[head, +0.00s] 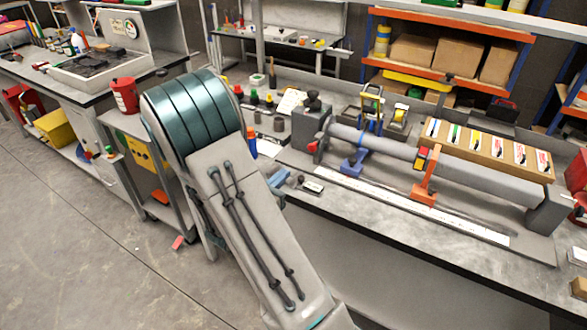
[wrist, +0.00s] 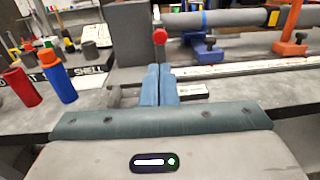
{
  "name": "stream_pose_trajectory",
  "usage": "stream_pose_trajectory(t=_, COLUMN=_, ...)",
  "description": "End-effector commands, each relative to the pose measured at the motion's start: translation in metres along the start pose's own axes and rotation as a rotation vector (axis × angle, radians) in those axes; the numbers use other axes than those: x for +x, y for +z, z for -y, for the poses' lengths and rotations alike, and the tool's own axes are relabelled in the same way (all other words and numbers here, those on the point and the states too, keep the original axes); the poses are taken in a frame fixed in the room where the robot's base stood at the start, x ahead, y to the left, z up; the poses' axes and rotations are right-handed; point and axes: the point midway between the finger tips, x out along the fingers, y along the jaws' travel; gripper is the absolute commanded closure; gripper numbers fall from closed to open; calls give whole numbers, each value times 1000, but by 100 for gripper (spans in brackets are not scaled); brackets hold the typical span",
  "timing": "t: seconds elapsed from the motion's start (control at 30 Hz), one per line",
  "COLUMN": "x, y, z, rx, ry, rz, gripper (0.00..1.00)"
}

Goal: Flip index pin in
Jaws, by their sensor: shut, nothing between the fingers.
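The grey block of the tube fixture (head: 311,125) stands at the left end of a long grey tube. A red knob, apparently the index pin's (wrist: 159,36), sits on this block's near side; in the head view red parts (head: 313,147) show there too. My gripper (wrist: 159,72) is shut and empty, its blue fingers pressed together. In the wrist view the fingertips are just below the red knob, with a dark strip between them. In the head view my gripper (head: 280,178) is partly hidden by my arm, near the bench's front edge. I cannot tell the pin's position.
The tube (head: 480,182) rests on a blue stand (head: 354,162) and an orange stand (head: 425,185). A white ruler strip (head: 410,205) runs in front. Red and blue bottles (wrist: 60,76) stand left of my gripper. A cardboard box (head: 490,150) lies behind the tube.

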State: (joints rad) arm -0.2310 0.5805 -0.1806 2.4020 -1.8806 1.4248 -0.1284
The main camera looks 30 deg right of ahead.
Motion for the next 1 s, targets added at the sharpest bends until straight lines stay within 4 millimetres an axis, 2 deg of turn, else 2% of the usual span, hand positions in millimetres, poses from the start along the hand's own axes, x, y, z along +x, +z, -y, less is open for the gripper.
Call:
stream_pose_trajectory(t=0.1, x=-15, y=-1, z=-1, rx=0, ry=3, rz=-1, gripper=100)
stream_pose_trajectory(t=0.2, x=-21, y=-1, z=0, rx=-1, ry=1, rz=-1, gripper=100)
stream_pose_trajectory(t=0.8, x=-22, y=1, z=2, rx=4, ry=-8, rz=-3, gripper=100)
stream_pose_trajectory(t=0.93, x=-21, y=9, z=17, rx=62, ry=-79, rz=-32, gripper=100)
stream_pose_trajectory(t=1.0, x=-21, y=16, z=34, rx=130, ry=-161, rz=-69, gripper=100)
